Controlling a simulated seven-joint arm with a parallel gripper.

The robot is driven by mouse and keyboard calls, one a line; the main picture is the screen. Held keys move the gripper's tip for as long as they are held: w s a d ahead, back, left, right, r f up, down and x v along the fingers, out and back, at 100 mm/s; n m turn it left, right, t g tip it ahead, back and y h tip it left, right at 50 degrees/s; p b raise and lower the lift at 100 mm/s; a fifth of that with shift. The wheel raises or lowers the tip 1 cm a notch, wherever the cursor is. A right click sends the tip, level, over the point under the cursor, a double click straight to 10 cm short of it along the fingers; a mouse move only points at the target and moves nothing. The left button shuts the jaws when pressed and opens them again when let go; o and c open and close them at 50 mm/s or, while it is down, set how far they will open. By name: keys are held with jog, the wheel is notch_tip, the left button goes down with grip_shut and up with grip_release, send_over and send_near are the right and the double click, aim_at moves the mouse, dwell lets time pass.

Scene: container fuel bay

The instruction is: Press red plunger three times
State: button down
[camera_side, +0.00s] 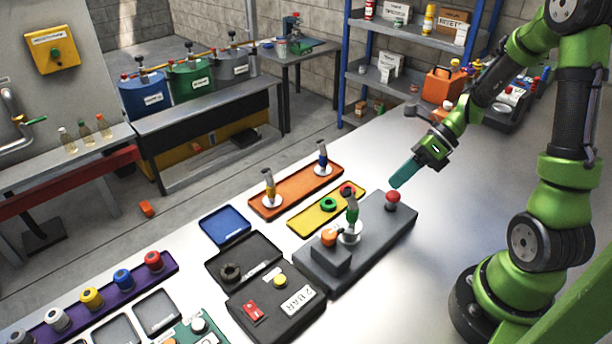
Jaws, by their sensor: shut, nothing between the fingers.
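The red plunger (393,197) is a round red knob standing upright on the right end of a dark grey block (385,228). It looks raised above the block's top. My gripper (397,183) is shut and empty, with its teal fingers pointing down and to the left. The fingertips are just above the red plunger in the picture. I cannot tell from this one view whether they touch it or how far above it they are.
The grey block also bears a green-handled fitting (352,210) and an orange knob (329,237). A yellow tray (312,221) and an orange tray (297,194) lie behind it. A black box (275,308) stands front left. The table to the right is clear.

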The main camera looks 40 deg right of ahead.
aim_at(397, 192)
jog(key=shift+r, duration=2.5)
dwell(0.7)
notch_tip(397, 192, up, 4)
jog(key=shift+f, duration=0.1)
jog(key=shift+f, duration=4.4)
jog(key=shift+f, duration=0.15)
jog(key=shift+f, duration=0.3)
